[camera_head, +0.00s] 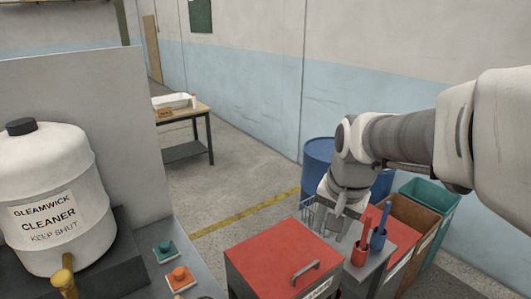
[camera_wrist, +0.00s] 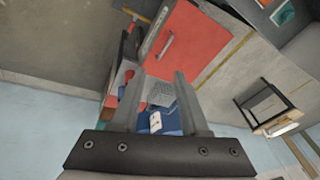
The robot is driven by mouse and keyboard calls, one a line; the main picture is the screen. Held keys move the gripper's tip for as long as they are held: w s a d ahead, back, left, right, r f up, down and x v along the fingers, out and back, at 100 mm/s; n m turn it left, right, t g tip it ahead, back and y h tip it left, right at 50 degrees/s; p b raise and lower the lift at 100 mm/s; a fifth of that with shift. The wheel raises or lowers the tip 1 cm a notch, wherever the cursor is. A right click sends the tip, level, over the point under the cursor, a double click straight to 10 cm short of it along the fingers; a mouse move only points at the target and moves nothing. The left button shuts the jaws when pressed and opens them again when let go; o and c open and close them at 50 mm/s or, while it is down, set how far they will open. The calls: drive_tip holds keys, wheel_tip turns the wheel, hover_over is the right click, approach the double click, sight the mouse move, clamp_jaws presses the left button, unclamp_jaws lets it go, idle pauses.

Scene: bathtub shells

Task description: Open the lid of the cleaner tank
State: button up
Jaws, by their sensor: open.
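The cleaner tank (camera_head: 52,203) is a large white drum at the left of the head view, upright, labelled "GLEAMWICK CLEANER KEEP SHUT". Its lid, a black cap (camera_head: 21,127), sits on top and is on the tank. A brass tap (camera_head: 64,279) is at its lower front. My gripper (camera_head: 335,212) is far to the right of the tank, over the small grey side table, with nothing seen between its fingers. In the wrist view my gripper (camera_wrist: 157,76) has its two fingers apart. The tank is not seen in the wrist view.
A red-lidded bin (camera_head: 285,258) with a handle stands between the tank and my gripper. Red (camera_head: 362,250) and blue (camera_head: 378,240) cups holding tools stand close by my gripper. Green (camera_head: 165,250) and orange (camera_head: 180,277) buttons are right of the tank. A blue barrel (camera_head: 318,158) stands behind.

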drive_tip(key=w+d+f+m+g+y, duration=0.1)
drive_tip(key=w+f+m, duration=0.3)
drive_tip(key=w+f, duration=0.5)
drive_tip(key=b, duration=0.2)
approach(304, 269)
drive_tip(key=shift+m, duration=0.3)
drive_tip(key=x, duration=0.8)
drive_tip(key=shift+r, duration=0.1)
clamp_jaws()
idle(0.5)
